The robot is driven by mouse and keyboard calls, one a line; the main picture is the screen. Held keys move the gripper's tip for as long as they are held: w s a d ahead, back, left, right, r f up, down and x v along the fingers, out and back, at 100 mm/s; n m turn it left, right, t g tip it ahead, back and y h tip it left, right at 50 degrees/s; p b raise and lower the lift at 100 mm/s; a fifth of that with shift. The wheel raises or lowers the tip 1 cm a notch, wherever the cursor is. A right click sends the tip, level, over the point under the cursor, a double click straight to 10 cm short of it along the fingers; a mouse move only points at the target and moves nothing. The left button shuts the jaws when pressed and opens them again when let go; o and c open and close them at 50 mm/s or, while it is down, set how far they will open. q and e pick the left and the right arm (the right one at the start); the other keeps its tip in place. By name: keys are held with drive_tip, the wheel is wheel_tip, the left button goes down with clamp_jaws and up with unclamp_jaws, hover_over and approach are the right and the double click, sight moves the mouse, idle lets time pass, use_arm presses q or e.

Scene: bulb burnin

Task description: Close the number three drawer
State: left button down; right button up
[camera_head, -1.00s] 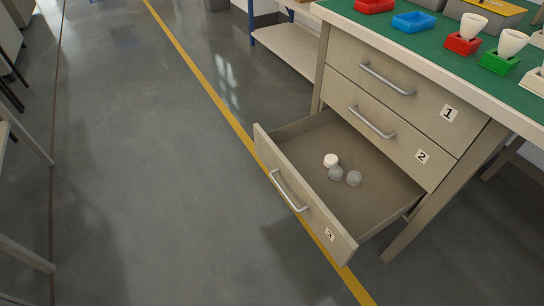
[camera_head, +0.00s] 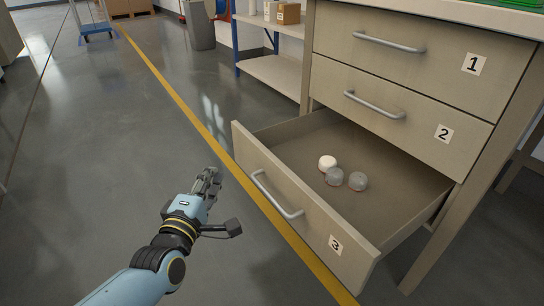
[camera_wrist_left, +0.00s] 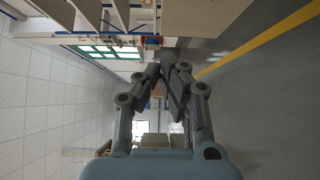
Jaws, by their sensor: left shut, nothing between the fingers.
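The number three drawer (camera_head: 300,221) is the lowest of the drawers under the bench and is pulled well out. Its front carries a grey bar handle (camera_head: 276,194) and a label with a 3. Inside lie a white round item (camera_head: 327,162) and two greyish clear ones (camera_head: 346,180). My left gripper (camera_head: 209,180) is over the floor to the left of the drawer front, apart from it. Its fingers are shut and empty, and they also show in the left wrist view (camera_wrist_left: 170,70). My right gripper is not in view.
Drawer two (camera_head: 388,108) and drawer one (camera_head: 420,52) above are shut. A bench leg (camera_head: 470,206) stands right of the open drawer. Shelving (camera_head: 275,75) and a grey bin (camera_head: 198,25) stand behind. The floor left of the drawer is clear.

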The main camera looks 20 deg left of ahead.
use_arm(q)
drive_tip(key=w+d+b, duration=0.1)
drive_tip(key=w+b, duration=0.2)
drive_tip(key=w, duration=0.9)
drive_tip(key=shift+w+d, duration=0.15)
drive_tip(key=shift+w, duration=0.15)
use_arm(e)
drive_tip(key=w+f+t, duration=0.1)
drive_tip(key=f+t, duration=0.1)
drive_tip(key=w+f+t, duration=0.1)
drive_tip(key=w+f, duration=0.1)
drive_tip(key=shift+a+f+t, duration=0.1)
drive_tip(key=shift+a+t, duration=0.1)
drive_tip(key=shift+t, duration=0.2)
